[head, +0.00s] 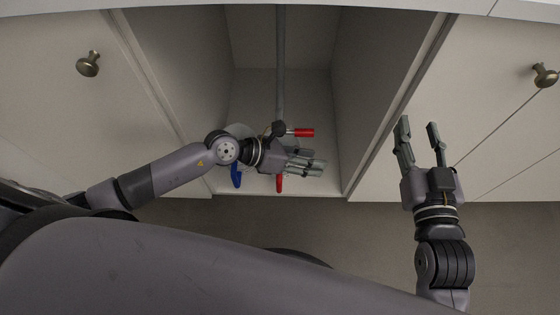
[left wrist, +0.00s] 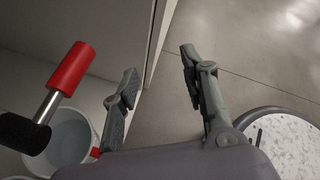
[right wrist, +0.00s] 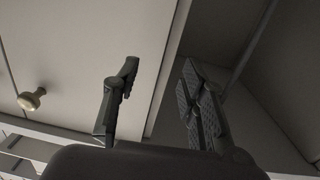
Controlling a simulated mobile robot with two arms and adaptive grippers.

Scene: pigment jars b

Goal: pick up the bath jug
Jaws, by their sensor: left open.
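A pale, round, open vessel (left wrist: 70,140) stands at the lower left of the left wrist view, partly hidden, with a small red part at its right side; it may be the bath jug. In the head view a red handle-like piece (head: 279,184) and a blue one (head: 236,176) show in the open cabinet bay, with their bodies mostly hidden behind my left arm. My left gripper (head: 322,167) is open and empty above the bay's front, to the right of the red piece. My right gripper (head: 418,122) is open and empty in front of the right cabinet panel.
A grey pipe (head: 281,70) runs down the bay to a valve with a red lever (head: 303,132), close beside my left gripper. The bay's side walls (head: 375,80) are near. A round speckled top (left wrist: 285,145) stands at the left wrist view's lower right. Brass knobs (head: 88,64) project from the fronts.

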